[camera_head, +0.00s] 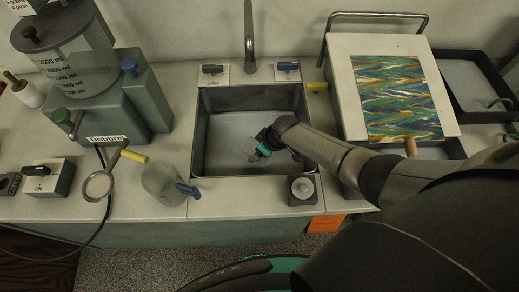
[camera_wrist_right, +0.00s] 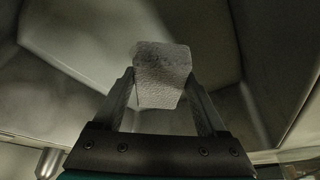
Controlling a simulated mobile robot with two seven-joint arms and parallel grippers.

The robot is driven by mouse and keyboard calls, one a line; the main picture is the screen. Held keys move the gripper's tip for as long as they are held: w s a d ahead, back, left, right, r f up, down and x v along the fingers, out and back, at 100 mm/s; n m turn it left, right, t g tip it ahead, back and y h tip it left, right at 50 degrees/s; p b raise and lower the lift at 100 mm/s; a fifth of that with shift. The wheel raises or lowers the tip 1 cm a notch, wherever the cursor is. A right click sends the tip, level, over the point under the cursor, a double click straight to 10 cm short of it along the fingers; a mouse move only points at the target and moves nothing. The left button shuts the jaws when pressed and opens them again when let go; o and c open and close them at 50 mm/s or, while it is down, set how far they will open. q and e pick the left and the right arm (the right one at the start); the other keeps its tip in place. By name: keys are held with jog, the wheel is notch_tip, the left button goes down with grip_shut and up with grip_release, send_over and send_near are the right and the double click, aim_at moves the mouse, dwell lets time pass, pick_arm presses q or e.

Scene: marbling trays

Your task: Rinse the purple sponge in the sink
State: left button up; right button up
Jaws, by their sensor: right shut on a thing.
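The sink (camera_head: 200,145) is a dark rectangular basin in the counter, with a metal faucet (camera_head: 249,38) above its back edge. My right arm reaches in from the right, and my right gripper (camera_wrist_right: 162,92) is down inside the basin. It is shut on a rough-textured block, the sponge (camera_wrist_right: 162,62), which looks pale grey rather than purple in this light. In the head view the sponge is hidden behind the gripper and wrist. No running water is clearly visible. My left gripper is not in view.
Two handles, one dark (camera_head: 212,69) and one blue (camera_head: 288,66), flank the faucet. A marbled sheet (camera_head: 395,97) lies on a tilted board at right.

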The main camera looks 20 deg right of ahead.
jog(key=shift+r+p, duration=4.6)
jog(key=shift+r, duration=0.45)
jog(key=shift+f, duration=0.1)
notch_tip(320, 180, up, 5)
jog(key=shift+r, duration=0.1)
jog(key=shift+f, duration=0.2)
